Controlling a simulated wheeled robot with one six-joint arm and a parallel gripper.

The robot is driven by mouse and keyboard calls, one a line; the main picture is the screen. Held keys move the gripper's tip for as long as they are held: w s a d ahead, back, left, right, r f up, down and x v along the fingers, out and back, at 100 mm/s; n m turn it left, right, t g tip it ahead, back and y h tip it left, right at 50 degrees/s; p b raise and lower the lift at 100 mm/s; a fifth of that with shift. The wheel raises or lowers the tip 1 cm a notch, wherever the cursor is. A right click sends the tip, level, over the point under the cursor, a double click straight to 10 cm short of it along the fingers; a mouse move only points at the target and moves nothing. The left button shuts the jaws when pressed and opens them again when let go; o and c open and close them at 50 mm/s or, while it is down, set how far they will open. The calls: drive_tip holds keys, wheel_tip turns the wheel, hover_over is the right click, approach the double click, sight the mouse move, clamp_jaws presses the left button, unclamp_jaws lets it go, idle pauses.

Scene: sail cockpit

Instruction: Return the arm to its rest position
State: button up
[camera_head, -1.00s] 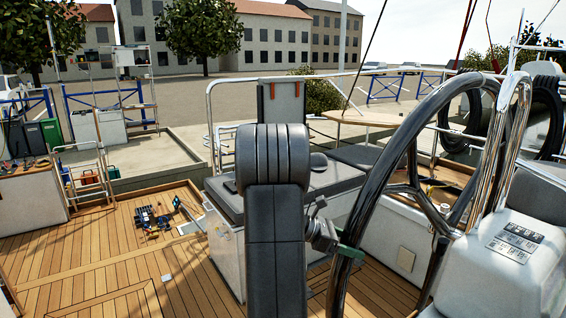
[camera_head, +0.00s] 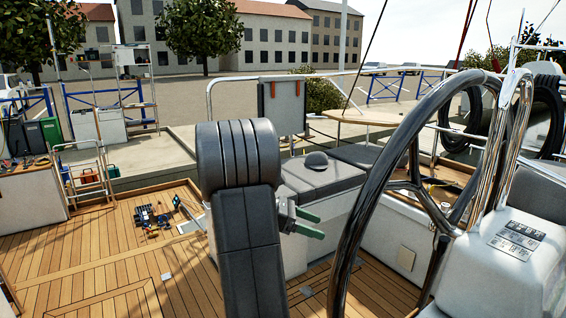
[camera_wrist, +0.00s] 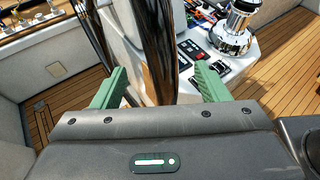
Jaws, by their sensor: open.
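My arm stands in the middle of the head view, its dark padded links hiding part of the deck and seat behind it. My gripper (camera_head: 309,225) shows just right of the arm, its green fingers apart and nothing between them in that view. In the wrist view my gripper (camera_wrist: 160,90) has its two green fingers spread wide. The dark rim of the steering wheel (camera_wrist: 158,45) passes beyond and between them in the picture; I see no grip on it.
The large steering wheel (camera_head: 360,205) stands close to the right of my gripper. A white console (camera_head: 505,250) is at the far right. A grey cushioned seat (camera_head: 320,180) lies behind the arm. Tools (camera_head: 152,215) lie on the teak deck at left. A winch (camera_wrist: 232,28) shows in the wrist view.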

drive_tip(key=p+x, duration=0.1)
drive_tip(key=x, duration=1.1)
drive_tip(key=shift+s+f, duration=0.1)
drive_tip(key=shift+f, duration=0.1)
drive_tip(key=m+h+b, duration=0.1)
drive_tip(key=h+b, duration=0.1)
drive_tip(key=b, duration=1.2)
hover_over(337, 317)
drive_tip(key=w, duration=0.2)
wheel_tip(337, 317, down, 14)
drive_tip(key=shift+w+d+r, duration=0.1)
drive_tip(key=shift+r, duration=0.15)
wheel_tip(337, 317, down, 14)
drive_tip(key=m+h+b, duration=0.1)
drive_tip(key=h+b, duration=0.1)
drive_tip(key=b, duration=1)
drive_tip(key=shift+w+d+t+b, duration=0.1)
drive_tip(key=shift+t+b, duration=0.3)
drive_tip(key=shift+d, duration=0.1)
